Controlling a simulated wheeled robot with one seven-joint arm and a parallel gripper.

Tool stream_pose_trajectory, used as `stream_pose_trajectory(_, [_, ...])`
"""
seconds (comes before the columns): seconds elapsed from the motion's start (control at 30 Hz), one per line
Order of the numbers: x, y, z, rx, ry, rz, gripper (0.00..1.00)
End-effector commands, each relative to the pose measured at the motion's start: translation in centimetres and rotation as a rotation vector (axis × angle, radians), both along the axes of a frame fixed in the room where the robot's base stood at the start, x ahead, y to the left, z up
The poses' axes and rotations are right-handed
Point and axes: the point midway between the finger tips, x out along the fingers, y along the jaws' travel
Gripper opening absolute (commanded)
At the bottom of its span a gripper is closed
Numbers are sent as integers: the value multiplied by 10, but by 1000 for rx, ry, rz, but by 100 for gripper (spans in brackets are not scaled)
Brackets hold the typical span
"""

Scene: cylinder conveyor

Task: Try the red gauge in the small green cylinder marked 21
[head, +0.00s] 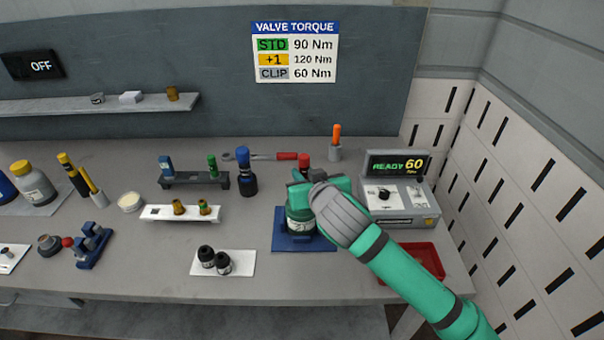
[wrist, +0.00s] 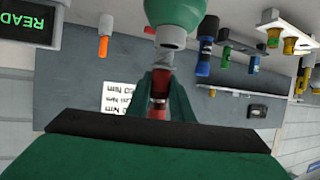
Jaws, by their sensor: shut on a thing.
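The green cylinder (head: 300,222) stands upright on a blue mat, partly hidden behind my gripper and wrist. Its side has a dark marking too small to read. In the wrist view, which looks upside down, the cylinder's rounded shoulder and grey neck (wrist: 172,38) show at the top. My gripper (wrist: 158,95) is shut on the red gauge (wrist: 158,84), whose grey tip points at the neck. I cannot tell whether the tip is touching or inside the neck. In the head view the red end of the gauge (head: 304,160) shows just above my gripper (head: 312,188).
A torque unit (head: 397,205) reading READY 60 stands right of the mat, with a red tray (head: 422,262) in front. A grey rack (head: 192,181) holds a blue and a green gauge. A dark-based blue item (head: 246,175) stands nearby. Black caps sit on a white card (head: 238,268).

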Motion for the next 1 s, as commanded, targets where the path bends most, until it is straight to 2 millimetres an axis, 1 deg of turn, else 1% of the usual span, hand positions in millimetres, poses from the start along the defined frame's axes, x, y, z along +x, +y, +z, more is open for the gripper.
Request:
stream_pose_trajectory(0.37, [0,4,-1,1,-1,6,0])
stream_pose_trajectory(1.0, [0,0,-14,0,0,0,0])
